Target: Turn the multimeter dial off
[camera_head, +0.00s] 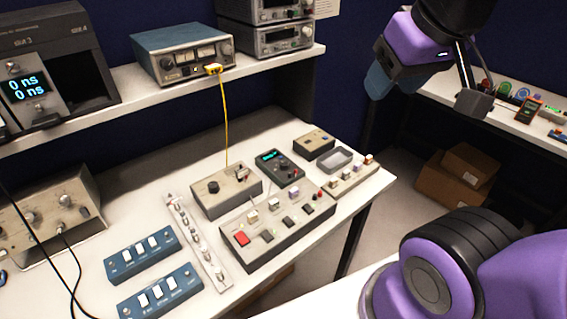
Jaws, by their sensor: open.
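A dark multimeter (279,168) lies on the white bench among several control boxes. Its small display glows teal at the upper left end, and a round dial (285,167) sits near its middle. The dial's exact setting is too small to read. My gripper (426,95) is at the upper right, open and empty, well above and to the right of the multimeter and apart from it. A second handheld meter with an orange edge (529,110) lies on the far right bench; its dial is too small to make out.
Close around the multimeter are a beige knob box (226,192), a small brown box (314,144), a grey tray (335,159) and a button panel (277,226). Cardboard boxes (457,175) stand on the floor at right.

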